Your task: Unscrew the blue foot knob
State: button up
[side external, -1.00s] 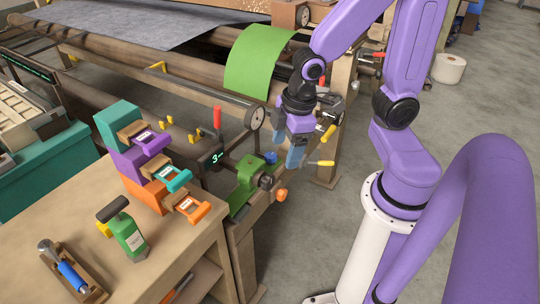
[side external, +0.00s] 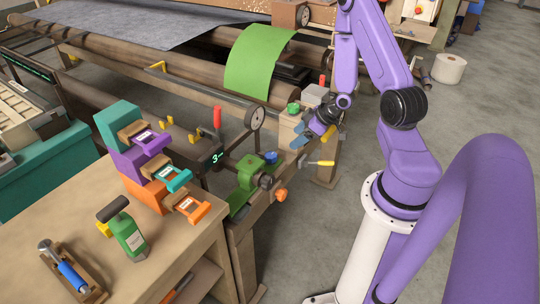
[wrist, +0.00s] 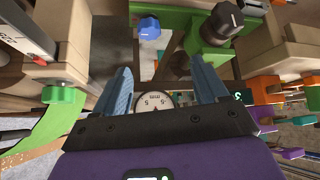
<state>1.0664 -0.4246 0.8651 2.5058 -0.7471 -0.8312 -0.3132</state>
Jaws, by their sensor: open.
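The blue foot knob (side external: 271,157) sits on top of the green clamp-like fixture (side external: 243,180), at its far right side. In the wrist view the blue knob (wrist: 149,28) shows near the top, beyond the fingertips and between their lines. My gripper (side external: 302,142) is tilted toward the left, up and to the right of the knob in the side view, and apart from it.
A round dial gauge (side external: 255,118) and a red handle (side external: 217,117) stand behind the fixture. A green knob (side external: 293,108) is close to my gripper. A yellow-tipped lever (side external: 321,163) and an orange knob (side external: 281,195) stick out nearby. Open floor lies to the right.

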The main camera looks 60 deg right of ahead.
jog(key=s+d+m+t, duration=0.1)
jog(key=d, duration=0.1)
send_near(270, 154)
jog(key=x, duration=1)
jog(key=shift+a, duration=0.15)
jog(key=c, duration=1)
